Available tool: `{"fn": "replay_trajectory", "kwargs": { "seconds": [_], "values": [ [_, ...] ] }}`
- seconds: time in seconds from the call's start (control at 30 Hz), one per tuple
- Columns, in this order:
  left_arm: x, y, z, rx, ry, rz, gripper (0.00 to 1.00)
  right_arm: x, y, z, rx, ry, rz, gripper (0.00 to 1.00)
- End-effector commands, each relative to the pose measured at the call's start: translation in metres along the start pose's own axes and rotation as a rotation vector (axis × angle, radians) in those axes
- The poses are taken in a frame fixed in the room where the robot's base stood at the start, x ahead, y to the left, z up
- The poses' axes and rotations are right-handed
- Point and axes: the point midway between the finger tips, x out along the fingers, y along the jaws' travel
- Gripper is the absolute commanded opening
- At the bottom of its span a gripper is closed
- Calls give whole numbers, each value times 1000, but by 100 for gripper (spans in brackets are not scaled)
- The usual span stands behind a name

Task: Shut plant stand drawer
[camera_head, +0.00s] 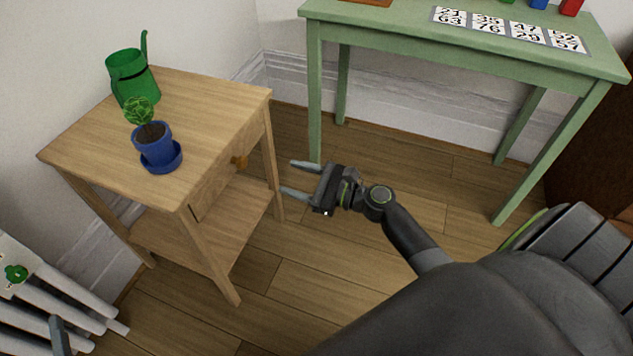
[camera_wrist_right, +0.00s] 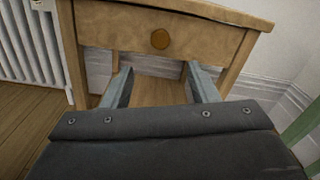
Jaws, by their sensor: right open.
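The plant stand (camera_head: 205,93) is a light wooden table with a lower shelf, at the left of the head view. Its drawer (camera_head: 213,190) has a round wooden knob (camera_head: 240,162) and faces right, towards my right gripper. In the right wrist view the drawer front (camera_wrist_right: 120,27) and knob (camera_wrist_right: 160,39) lie ahead, above the fingers. The drawer looks nearly flush; I cannot tell if a small gap remains. My right gripper (camera_head: 288,178) is open and empty, apart from the stand. A grey finger, apparently of my left gripper (camera_head: 60,336), shows at the lower left edge.
A green watering can (camera_head: 130,77) and a blue potted plant (camera_head: 157,147) stand on the plant stand. A green table (camera_head: 400,30) with number cards stands behind to the right. A white radiator (camera_head: 50,290) is at lower left. Wooden floor is clear between stand and green table.

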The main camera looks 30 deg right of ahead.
Motion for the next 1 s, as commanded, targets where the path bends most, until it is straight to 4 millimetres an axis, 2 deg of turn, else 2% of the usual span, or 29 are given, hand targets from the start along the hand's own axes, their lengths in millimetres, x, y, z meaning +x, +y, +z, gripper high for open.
{"fn": "replay_trajectory", "kwargs": {
  "seconds": [0.03,0.1,0.3,1.0],
  "values": [
    [0,0,0,0,2,0,83,-12,0,-1,-2,4,1,53],
    [0,0,0,0,2,0,83,-25,0,-1,-2,4,1,53],
    [1,0,-4,4,26,-1,83,-46,0,0,0,0,0,53],
    [1,0,-8,5,38,0,83,-50,4,0,-37,8,1,53]
  ]
}}
